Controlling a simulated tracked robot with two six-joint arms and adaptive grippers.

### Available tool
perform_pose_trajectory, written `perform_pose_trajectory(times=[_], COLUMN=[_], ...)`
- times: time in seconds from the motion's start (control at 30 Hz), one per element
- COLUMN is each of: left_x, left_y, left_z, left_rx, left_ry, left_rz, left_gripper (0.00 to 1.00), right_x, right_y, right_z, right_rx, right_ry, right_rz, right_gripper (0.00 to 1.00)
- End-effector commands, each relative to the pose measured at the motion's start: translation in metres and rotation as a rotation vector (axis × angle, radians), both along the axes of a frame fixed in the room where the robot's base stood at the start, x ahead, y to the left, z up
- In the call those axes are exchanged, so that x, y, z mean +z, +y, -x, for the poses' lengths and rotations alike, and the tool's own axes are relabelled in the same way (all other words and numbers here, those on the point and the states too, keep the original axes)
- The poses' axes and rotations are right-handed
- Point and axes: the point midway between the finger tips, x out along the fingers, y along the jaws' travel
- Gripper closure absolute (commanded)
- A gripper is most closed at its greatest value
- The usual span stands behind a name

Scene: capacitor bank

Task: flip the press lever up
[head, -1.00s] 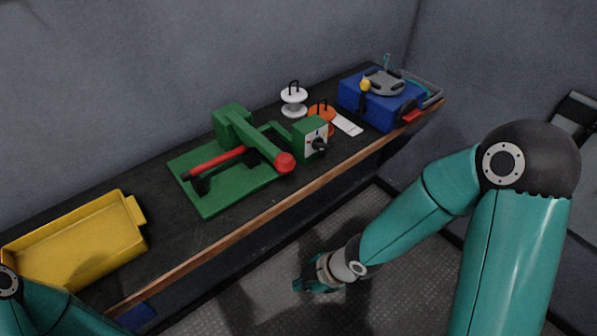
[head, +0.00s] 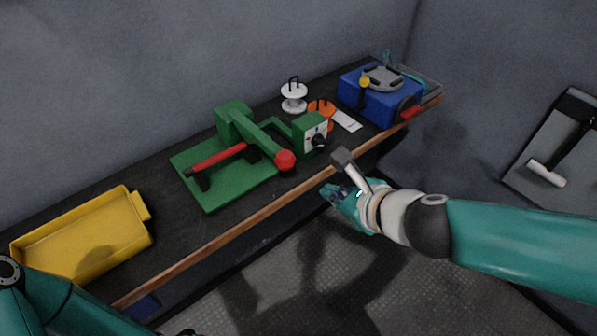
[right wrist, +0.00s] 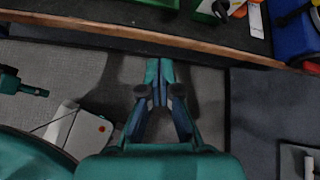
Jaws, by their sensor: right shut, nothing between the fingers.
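The green press stands on a green base plate (head: 215,197) on the bench. Its green lever arm (head: 258,137) slopes down toward the front and ends in a red ball knob (head: 285,160). A red bar (head: 218,158) lies low at its left. My right gripper (head: 328,192) is shut and empty, in front of the bench edge, below and right of the knob and apart from it. In the right wrist view its fingers (right wrist: 159,68) meet over the floor. A teal and dark part at that view's left edge may be my left gripper; its jaws are unclear.
A green box with a black knob (head: 313,136) stands right of the press. A yellow bin (head: 85,243) is at the left. A white spool (head: 293,97), an orange spool and a blue toolbox (head: 380,100) stand farther right. The wooden bench edge (head: 225,240) runs before my right gripper.

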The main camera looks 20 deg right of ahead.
Motion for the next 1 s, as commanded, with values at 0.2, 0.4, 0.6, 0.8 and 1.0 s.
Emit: perform_pose_trajectory(times=[0.2, 0.4, 0.6, 0.8, 1.0], left_x=[-0.004, -0.011, -0.041, -0.057, -0.025], left_y=[0.0, 0.0, 0.0, 0.0, 0.0], left_z=[0.0, 0.0, 0.0, 0.0, 0.0], left_rx=[0.0, 0.0, 0.0, 0.0, 0.0], left_ry=[0.0, 0.0, 0.0, 0.0, -0.001], left_rz=[0.0, 0.0, 0.0, 0.0, 0.0], left_gripper=[0.53, 0.53, 0.53, 0.53, 0.53], right_x=[-0.006, -0.018, -0.048, -0.067, -0.034], right_y=[0.001, 0.005, 0.013, 0.019, 0.028], right_z=[-0.006, -0.02, -0.052, -0.079, -0.082], right_rx=[-0.001, 0.001, 0.001, 0.002, 0.002], right_ry=[0.003, 0.003, 0.004, 0.002, 0.002], right_rz=[0.001, 0.001, -0.001, -0.001, -0.002], right_gripper=[1.0, 1.0, 1.0, 1.0, 1.0])
